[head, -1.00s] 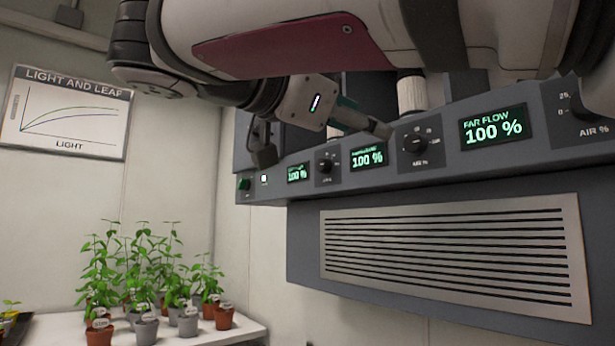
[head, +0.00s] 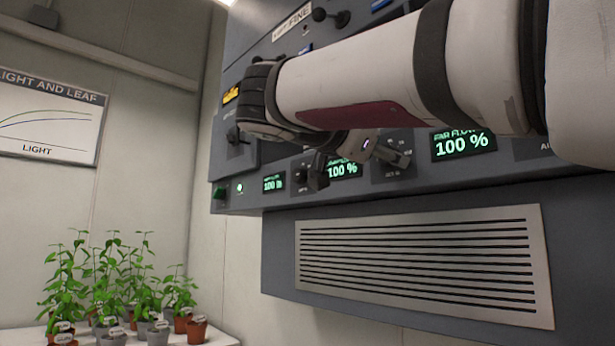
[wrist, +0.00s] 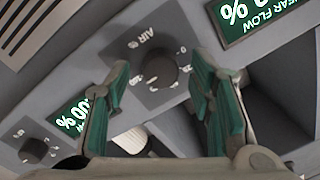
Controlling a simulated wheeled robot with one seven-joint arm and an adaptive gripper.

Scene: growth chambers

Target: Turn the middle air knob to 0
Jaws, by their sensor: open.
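My gripper (wrist: 160,78) is open in the wrist view, its two green-padded fingers apart with a round black AIR % knob (wrist: 157,70) showing between them. No contact with the knob is visible. In the head view, my gripper (head: 352,168) is in front of the middle display (head: 345,169), which reads 100 %, and partly hides the knobs.
A slotted vent (head: 420,262) lies below the control panel. Potted plants (head: 115,285) stand on a shelf at lower left, clear of my arm.

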